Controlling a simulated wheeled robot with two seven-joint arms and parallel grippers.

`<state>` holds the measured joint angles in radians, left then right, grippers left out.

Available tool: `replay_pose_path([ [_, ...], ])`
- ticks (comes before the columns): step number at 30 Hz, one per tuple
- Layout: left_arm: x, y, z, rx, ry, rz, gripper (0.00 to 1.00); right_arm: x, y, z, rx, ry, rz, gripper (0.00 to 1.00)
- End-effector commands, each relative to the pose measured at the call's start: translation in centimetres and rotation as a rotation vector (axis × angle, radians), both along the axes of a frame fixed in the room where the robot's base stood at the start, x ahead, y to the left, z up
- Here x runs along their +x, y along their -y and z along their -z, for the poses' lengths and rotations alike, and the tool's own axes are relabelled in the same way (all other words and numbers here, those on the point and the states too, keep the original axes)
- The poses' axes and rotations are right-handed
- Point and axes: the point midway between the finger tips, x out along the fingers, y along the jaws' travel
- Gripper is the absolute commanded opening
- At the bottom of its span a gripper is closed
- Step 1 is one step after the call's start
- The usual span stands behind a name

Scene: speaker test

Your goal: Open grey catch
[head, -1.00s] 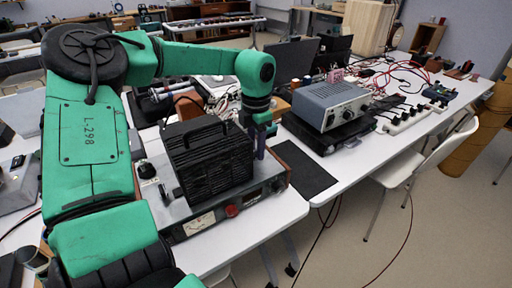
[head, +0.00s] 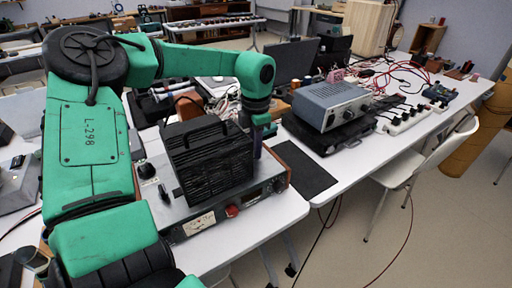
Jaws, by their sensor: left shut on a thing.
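A black ribbed speaker box (head: 210,160) with a top handle stands on a grey instrument (head: 205,218) with a meter, a red knob and a dark front panel. My left gripper (head: 257,148) points down at the box's right rear side. It is shut on a small part there, at the place of the grey catch. The fingers and the box hide that part, so I cannot make out the catch or how far it is open. My right gripper is not in view.
A dark mat (head: 305,172) lies right of the instrument. A grey-blue bench device (head: 330,105) stands on a black case behind it. Wires and a power strip (head: 405,122) cover the far table. A white chair (head: 415,170) stands at the right.

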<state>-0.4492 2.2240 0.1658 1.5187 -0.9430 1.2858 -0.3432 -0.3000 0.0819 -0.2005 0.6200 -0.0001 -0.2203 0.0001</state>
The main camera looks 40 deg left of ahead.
Motion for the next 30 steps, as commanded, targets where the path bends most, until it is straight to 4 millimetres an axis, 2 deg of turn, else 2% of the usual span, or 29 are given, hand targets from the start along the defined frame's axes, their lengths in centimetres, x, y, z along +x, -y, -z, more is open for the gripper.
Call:
replay_pose_path([
  [30,0.08,-0.04,-0.18,0.002,0.004,0.921,0.00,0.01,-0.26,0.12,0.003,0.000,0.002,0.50],
])
